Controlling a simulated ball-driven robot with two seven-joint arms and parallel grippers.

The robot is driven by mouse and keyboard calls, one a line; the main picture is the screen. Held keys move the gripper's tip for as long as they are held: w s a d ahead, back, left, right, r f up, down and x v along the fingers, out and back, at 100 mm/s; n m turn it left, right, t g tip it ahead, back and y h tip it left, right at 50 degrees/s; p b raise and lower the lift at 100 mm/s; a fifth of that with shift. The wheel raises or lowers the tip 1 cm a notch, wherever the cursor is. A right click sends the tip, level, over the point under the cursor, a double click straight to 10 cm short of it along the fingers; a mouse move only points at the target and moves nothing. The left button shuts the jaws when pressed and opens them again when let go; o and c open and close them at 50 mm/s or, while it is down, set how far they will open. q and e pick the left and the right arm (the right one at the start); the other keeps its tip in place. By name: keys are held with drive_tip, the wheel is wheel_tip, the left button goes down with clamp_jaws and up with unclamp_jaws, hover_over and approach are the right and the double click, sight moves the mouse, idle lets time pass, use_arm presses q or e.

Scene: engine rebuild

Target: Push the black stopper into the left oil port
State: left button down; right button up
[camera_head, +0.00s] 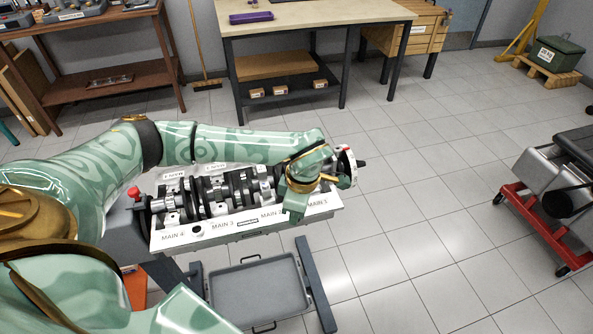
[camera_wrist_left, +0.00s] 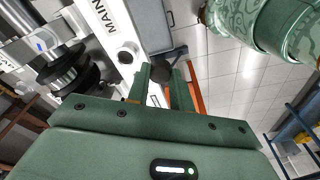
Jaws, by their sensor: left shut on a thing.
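My left gripper (camera_head: 294,212) is over the right end of the engine block (camera_head: 245,228), near its front edge. In the left wrist view, its two fingers (camera_wrist_left: 161,88) are shut on the black stopper (camera_wrist_left: 158,74), whose dark end shows between them. The stopper is hidden in the head view. A dark round hole (camera_wrist_left: 126,57) shows in the block's pale face close beside the fingers, apart from the stopper. In the head view, a dark hole (camera_head: 197,228) sits between the MAIN 4 and MAIN 3 labels. I cannot tell whether these are the same hole. My right gripper is out of view.
The crankshaft (camera_head: 215,190) lies along the block, behind the labelled front rail. A grey tray (camera_head: 258,286) is on the floor below. A workbench (camera_head: 300,18) stands behind, and a red-framed stand (camera_head: 540,228) is at the right. The floor between is clear.

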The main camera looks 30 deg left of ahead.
use_arm(q)
drive_tip(key=w+a+r+n+h+p, duration=0.25)
drive_tip(key=w+r+n, duration=0.2)
drive_tip(key=n, duration=1.25)
drive_tip(key=shift+g+y, duration=0.35)
drive_tip(key=shift+g, duration=0.05)
drive_tip(key=f+b, duration=0.4)
drive_tip(key=shift+a+f, duration=0.3)
drive_tip(key=shift+a, duration=0.05)
drive_tip(key=shift+f+b, duration=0.55)
drive_tip(key=shift+b, duration=0.25)
drive_tip(key=shift+r, duration=0.1)
drive_tip(key=shift+f, duration=0.7)
